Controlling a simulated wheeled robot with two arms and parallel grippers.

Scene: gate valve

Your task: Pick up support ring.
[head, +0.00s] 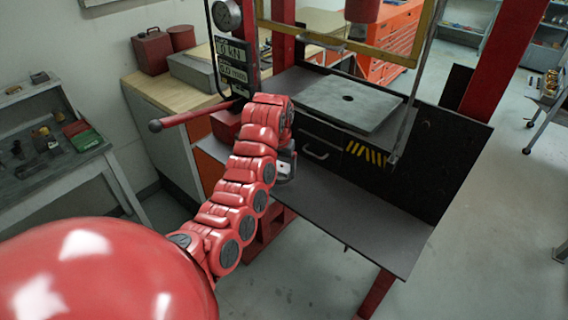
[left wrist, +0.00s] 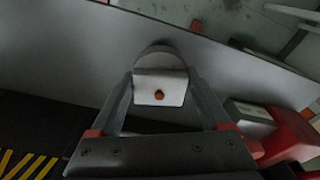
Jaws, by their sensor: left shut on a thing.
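My left gripper (head: 286,168) is at the front left of the press, over the grey shelf, and my own red arm partly hides it. In the left wrist view the two fingers of my left gripper (left wrist: 165,98) are closed in on a pale grey piece with a rounded far end and a small orange spot. This piece, seemingly the support ring (left wrist: 160,82), sits between the fingertips. Its full ring shape does not show. Whether it touches the grey surface beyond it cannot be told. My right gripper is in neither view.
A red lever (head: 195,115) sticks out left near the gauge display (head: 232,68). A wooden-topped bench (head: 160,88) stands behind. Open floor lies at right.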

